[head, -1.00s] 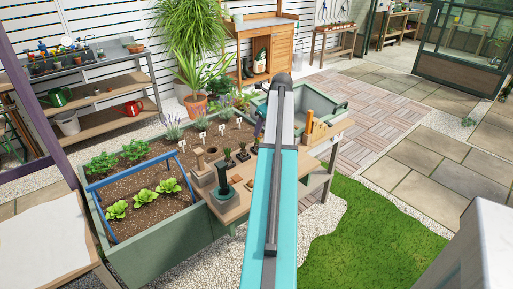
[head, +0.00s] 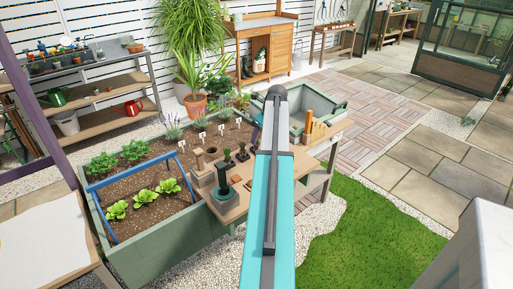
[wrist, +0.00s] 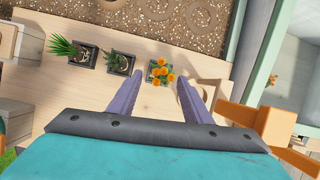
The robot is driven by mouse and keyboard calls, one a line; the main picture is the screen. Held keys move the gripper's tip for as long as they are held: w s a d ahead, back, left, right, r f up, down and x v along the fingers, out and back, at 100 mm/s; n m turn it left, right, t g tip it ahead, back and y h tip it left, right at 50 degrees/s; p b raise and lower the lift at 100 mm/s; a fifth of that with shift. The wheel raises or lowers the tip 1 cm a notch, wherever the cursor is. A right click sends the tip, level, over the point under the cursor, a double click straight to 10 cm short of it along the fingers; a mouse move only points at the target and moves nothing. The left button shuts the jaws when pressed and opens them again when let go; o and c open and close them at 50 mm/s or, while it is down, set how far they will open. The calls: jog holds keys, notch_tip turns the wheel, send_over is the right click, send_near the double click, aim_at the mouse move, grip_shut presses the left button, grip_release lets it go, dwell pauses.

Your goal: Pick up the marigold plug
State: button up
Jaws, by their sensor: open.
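The marigold plug (wrist: 159,74), orange blooms over a small dark square pot, stands on the wooden bench top in the wrist view. My gripper (wrist: 160,84) is open, its two purple fingers pointing toward the plug. The plug lies between the fingertips in the picture, with visible space on both sides. I cannot tell how far above the plug the tips are. In the head view my own arm hides the marigold and the gripper.
Two other dark-potted plugs, a succulent-like one (wrist: 120,62) and a spiky grassy one (wrist: 83,55), stand left of the marigold. A soil bed (wrist: 165,22) lies beyond the bench edge. An orange wooden object (wrist: 262,124) is close on the right. A green tub (head: 312,104) stands behind the bench.

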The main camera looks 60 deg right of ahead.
aim_at(258, 144)
jog(key=shift+p+x, duration=0.3)
jog(key=shift+x, duration=1.7)
jog(key=shift+c, duration=0.3)
jog(key=c, duration=0.6)
